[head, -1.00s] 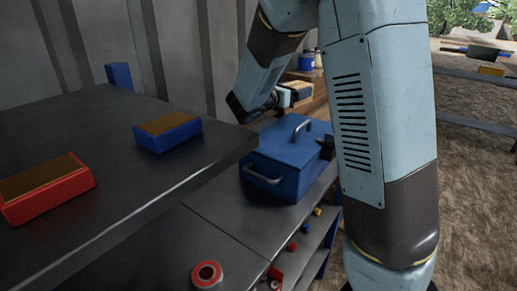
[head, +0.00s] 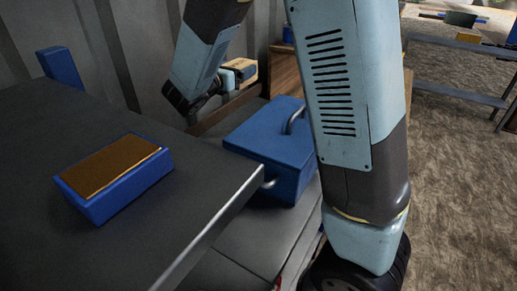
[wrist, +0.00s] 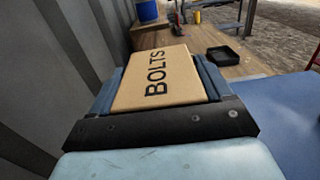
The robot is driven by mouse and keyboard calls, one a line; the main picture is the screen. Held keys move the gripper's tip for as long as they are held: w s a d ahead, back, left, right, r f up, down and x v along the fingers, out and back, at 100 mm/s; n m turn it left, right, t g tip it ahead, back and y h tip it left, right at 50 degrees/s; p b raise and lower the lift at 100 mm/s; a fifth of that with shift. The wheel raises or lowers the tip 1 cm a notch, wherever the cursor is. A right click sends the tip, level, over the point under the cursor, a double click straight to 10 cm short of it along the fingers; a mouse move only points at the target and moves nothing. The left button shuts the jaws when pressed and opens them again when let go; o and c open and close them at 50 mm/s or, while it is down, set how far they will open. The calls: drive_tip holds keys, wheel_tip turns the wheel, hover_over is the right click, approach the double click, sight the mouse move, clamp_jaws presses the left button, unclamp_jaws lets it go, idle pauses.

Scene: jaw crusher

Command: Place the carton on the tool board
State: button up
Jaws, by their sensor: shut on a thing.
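The carton (wrist: 155,82) is tan and marked BOLTS. In the wrist view it sits between the two blue-grey fingers of my gripper (wrist: 160,68), which is shut on it. In the head view the carton (head: 248,70) shows as a small tan block at my gripper (head: 236,76), held up behind the blue toolbox. A wooden surface (wrist: 180,38) lies beyond the carton in the wrist view; I cannot tell whether it is the tool board. The underside of the carton is hidden.
A blue lidded toolbox (head: 265,140) with metal handles stands below my arm. A dark table (head: 60,120) at left holds a blue box with a brown top (head: 115,180). A blue bucket (wrist: 148,10) and a black tray (wrist: 222,55) are on the wood.

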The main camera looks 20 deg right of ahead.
sight(238, 121)
drive_tip(key=shift+d+f, duration=0.3)
drive_tip(key=shift+f, duration=0.05)
drive_tip(key=shift+s+a+f, duration=0.15)
drive_tip(key=shift+a+f, duration=0.1)
drive_tip(key=shift+a, duration=0.3)
drive_tip(key=shift+a+f, duration=0.25)
drive_tip(key=shift+f, duration=7.45)
drive_tip(key=shift+s+d+f, duration=0.1)
drive_tip(key=shift+s+f, duration=0.1)
drive_tip(key=shift+f, duration=0.2)
